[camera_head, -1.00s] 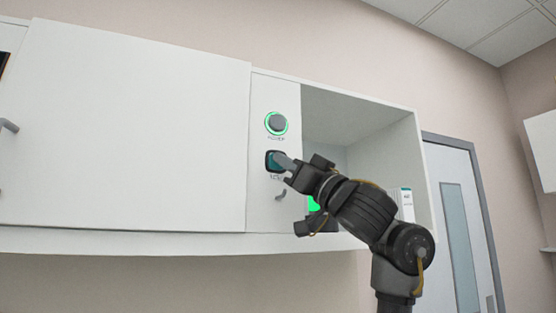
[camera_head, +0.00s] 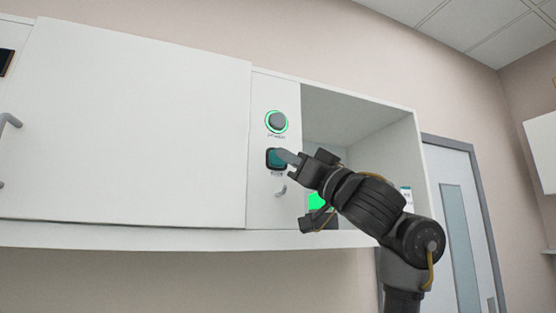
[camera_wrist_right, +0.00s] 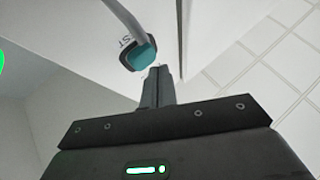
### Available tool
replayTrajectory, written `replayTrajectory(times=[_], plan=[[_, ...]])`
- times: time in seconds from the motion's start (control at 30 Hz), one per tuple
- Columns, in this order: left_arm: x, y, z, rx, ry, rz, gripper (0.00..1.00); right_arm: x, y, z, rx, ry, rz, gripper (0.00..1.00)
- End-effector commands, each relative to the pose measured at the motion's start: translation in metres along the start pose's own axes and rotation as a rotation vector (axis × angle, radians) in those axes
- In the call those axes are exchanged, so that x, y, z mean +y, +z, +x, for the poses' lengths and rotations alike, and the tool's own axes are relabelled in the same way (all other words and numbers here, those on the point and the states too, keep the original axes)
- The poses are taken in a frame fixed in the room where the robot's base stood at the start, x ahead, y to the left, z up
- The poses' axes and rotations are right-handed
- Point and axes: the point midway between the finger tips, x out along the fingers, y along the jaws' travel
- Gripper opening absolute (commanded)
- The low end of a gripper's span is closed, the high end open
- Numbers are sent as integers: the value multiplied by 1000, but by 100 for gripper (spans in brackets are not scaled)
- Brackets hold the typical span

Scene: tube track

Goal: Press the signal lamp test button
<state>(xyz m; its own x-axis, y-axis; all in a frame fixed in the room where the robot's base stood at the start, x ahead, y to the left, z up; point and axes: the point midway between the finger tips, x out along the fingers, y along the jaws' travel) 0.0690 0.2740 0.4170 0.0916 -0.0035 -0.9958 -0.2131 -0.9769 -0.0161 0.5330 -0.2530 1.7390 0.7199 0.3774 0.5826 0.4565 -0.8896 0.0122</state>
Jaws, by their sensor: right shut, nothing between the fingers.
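A square teal button (camera_head: 272,159) in a dark frame sits on the narrow white panel of the wall cabinet. The teal button (camera_wrist_right: 143,55) also shows in the right wrist view, with "ST" printed beside it. My right gripper (camera_head: 283,155) is shut and empty, its tips overlapping the right part of the button in the head view. In the right wrist view the shut fingertips (camera_wrist_right: 159,72) lie right at the button's edge; I cannot tell whether they touch it. My left gripper is not in view.
A round grey button (camera_head: 277,121) with a lit green ring is above the teal one. A small grey hook-shaped handle (camera_head: 281,191) is below it. A large white cabinet door (camera_head: 125,125) is to the left, and an open compartment (camera_head: 355,115) is to the right, behind my arm.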

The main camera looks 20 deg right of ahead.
Motion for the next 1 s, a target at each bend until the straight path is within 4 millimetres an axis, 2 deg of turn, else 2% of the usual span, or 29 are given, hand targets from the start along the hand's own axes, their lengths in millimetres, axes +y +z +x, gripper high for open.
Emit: replayTrajectory(times=[0.17, 0.6, 1.0], plan=[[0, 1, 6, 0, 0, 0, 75, -2, -1, -5, 2, -1, -1, 0], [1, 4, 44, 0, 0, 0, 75, -23, -21, -34, 2, -1, -1, 0], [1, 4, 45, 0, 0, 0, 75, -25, -25, -35, 0, 0, 0, 0]])
